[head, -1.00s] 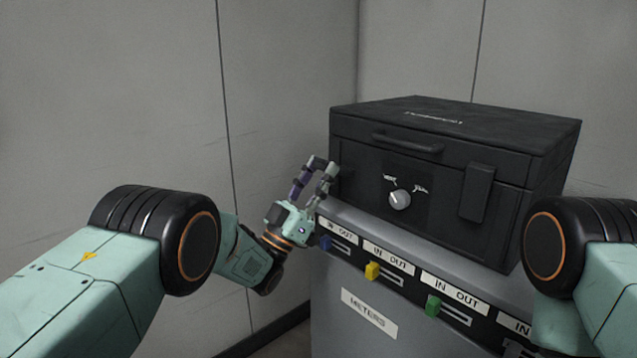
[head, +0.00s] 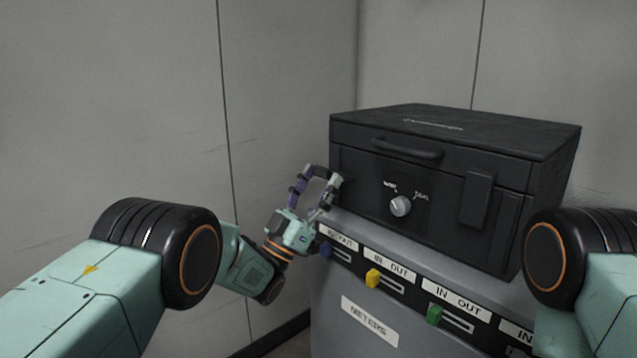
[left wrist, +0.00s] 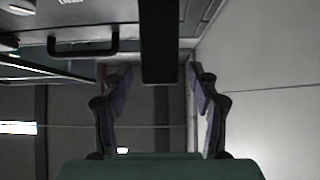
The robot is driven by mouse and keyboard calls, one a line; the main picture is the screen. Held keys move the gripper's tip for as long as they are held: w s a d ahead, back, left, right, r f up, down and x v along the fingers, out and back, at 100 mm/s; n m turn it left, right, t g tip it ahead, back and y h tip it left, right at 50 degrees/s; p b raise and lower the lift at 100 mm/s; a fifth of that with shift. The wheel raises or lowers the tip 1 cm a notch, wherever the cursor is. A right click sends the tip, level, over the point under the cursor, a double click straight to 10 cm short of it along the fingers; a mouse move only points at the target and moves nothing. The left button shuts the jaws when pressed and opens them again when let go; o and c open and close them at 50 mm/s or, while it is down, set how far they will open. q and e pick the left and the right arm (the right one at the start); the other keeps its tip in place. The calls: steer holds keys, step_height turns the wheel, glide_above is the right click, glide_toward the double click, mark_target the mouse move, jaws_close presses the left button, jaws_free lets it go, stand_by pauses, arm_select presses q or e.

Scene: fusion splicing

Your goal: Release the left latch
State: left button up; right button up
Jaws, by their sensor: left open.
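The black case (head: 440,160) sits closed on the grey cabinet, with its lid down. The left latch (left wrist: 160,42) is a dark upright block in the left wrist view, centred between my left fingers. In the head view I cannot make it out clearly by the gripper. My left gripper (head: 328,176) is open at the case's front left corner; it also shows in the left wrist view (left wrist: 160,80). Its two fingers stand apart on either side of the latch, with visible gaps. The right latch (head: 477,200) lies flat against the case front. My right gripper is out of view.
The case front has a carry handle (head: 407,149) and a round knob (head: 400,206). The grey cabinet (head: 325,300) below has blue, yellow (head: 373,276) and green (head: 434,314) sliders. Grey walls (head: 290,80) stand close behind and to the left.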

arm_select(q)
steer(key=v, duration=0.7)
steer(key=shift+s+f, duration=0.15)
steer(key=shift+a, duration=0.1)
